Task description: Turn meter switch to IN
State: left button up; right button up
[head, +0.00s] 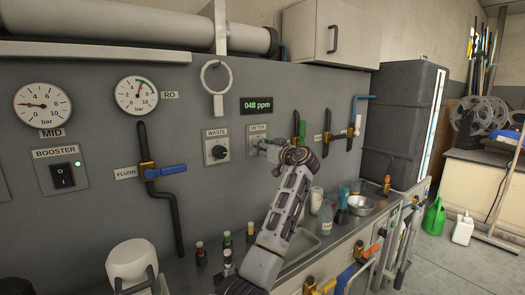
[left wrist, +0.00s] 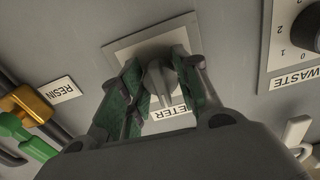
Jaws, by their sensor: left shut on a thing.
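The meter switch is a grey knob (left wrist: 160,88) on a light plate (head: 257,130) labelled METER, on the grey wall panel. My left gripper (head: 265,148) reaches up to it from below in the head view and covers the knob there. In the left wrist view, the green-padded fingers of my left gripper (left wrist: 158,80) sit on both sides of the knob, shut on it. The plate appears upside down in that view, and its label is partly covered. The switch's position marks are hidden, so its setting cannot be read. My right gripper is not in view.
The WASTE switch (head: 216,148) is close to the left of the meter switch. A display (head: 256,106) above reads 048 ppm.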

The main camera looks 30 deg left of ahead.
pick_arm(q)
jog(key=shift+f+n, duration=0.25)
jog(key=shift+n, duration=0.05)
dwell(0.4)
jog(key=o, duration=0.9)
jog(key=shift+c, duration=0.2)
jog(key=shift+o, duration=0.8)
jog(key=shift+r, duration=0.15)
jog(key=shift+d, duration=0.15)
jog(key=v, duration=1.1)
jog(key=shift+s+d, duration=0.15)
jog(key=shift+d, duration=0.25)
jog(key=shift+d, duration=0.1)
